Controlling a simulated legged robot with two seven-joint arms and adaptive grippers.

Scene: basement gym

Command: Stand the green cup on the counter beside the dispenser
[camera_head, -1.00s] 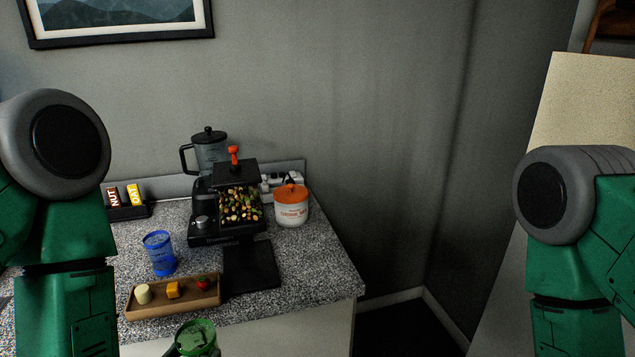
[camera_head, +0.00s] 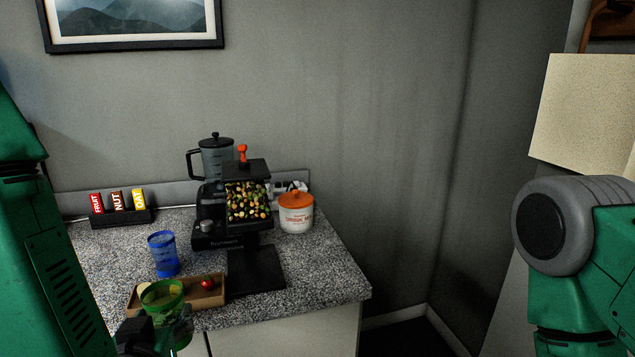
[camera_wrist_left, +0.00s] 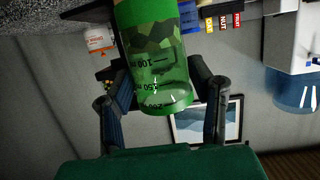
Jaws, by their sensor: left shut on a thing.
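The green cup (camera_head: 166,308) is a see-through cup held at the front edge of the counter (camera_head: 310,268) in the head view. It overlaps the left part of the wooden tray in the picture. My left gripper (camera_head: 148,334) is shut on it; in the left wrist view the fingers (camera_wrist_left: 168,92) sit on both sides of the cup (camera_wrist_left: 158,60), which shows measuring marks. The dispenser (camera_head: 246,205), black with a red knob and filled with mixed nuts, stands on the counter beyond. My right gripper is out of view.
A blue cup (camera_head: 163,254) stands left of the dispenser. The wooden tray (camera_head: 215,299) holds small food pieces. Counter room is clear at the left.

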